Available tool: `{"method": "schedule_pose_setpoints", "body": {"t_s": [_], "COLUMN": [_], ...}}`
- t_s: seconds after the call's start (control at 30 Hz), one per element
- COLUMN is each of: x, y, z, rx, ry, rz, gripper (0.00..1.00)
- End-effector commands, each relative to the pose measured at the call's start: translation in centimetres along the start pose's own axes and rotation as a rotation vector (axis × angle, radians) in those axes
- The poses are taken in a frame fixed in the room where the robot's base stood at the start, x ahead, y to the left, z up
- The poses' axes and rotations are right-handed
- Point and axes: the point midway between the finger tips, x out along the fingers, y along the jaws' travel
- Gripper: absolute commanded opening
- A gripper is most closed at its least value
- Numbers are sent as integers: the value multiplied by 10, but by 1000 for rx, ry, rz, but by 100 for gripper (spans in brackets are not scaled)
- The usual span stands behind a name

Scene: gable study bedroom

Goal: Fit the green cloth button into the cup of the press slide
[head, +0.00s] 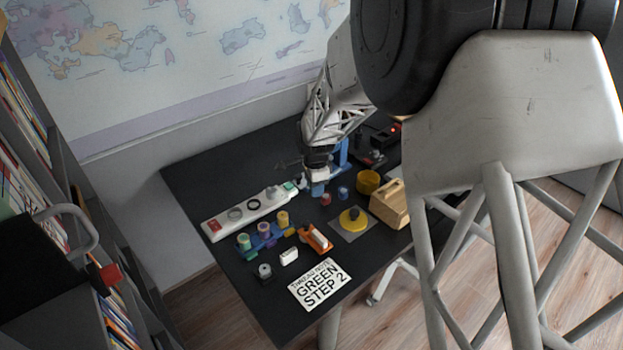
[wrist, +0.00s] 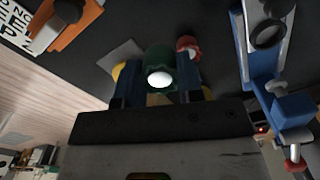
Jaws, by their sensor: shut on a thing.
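My gripper (wrist: 160,88) is shut on the green cloth button (wrist: 158,56). It shows in the wrist view as a dark green round piece with a white middle, between the two dark blue fingers. In the head view my gripper (head: 318,180) is low over the back of the black table, and the button cannot be made out there. A blue and white device with a dark ring, seemingly the press (wrist: 268,35), stands to the right of the fingers in the wrist view, apart from the button. I cannot tell for sure which part is the slide's cup.
A white strip with rings (head: 232,216) lies left of my gripper. Spools, an orange tool (head: 316,239) and a "GREEN STEP 2" card (head: 319,284) are in front.

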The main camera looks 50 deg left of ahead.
Motion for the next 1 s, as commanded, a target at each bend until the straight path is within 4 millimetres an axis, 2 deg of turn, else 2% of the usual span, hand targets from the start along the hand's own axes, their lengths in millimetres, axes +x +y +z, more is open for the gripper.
{"method": "schedule_pose_setpoints", "body": {"t_s": [0.33, 0.77, 1.0], "x": [14, 15, 17], "y": [2, 2, -10], "z": [-13, -14, -16], "rx": [201, 217, 216], "ry": [0, 0, 0], "rz": [-1, 0, 2], "gripper": [12, 12, 12]}}
